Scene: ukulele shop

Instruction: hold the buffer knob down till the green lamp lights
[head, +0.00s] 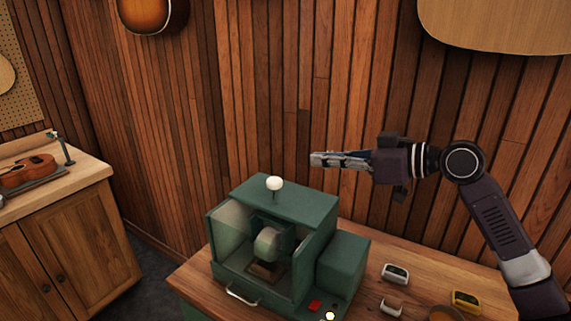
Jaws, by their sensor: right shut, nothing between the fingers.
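The buffer is a dark green box (325,225) with a clear front, standing on a wooden bench; a pale wheel (267,243) shows inside. A round white knob (274,183) on a thin stem stands up from its top. My right gripper (314,159) is shut and empty, pointing left. In the picture it is above and to the right of the knob, apart from it. No green light shows. My left gripper is out of view.
Small white-framed items (396,273) and a yellow one (466,301) lie on the wooden bench (362,293) right of the buffer. A wooden cabinet (70,250) with a ukulele (27,171) stands at left. A slatted wall (260,100) rises behind.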

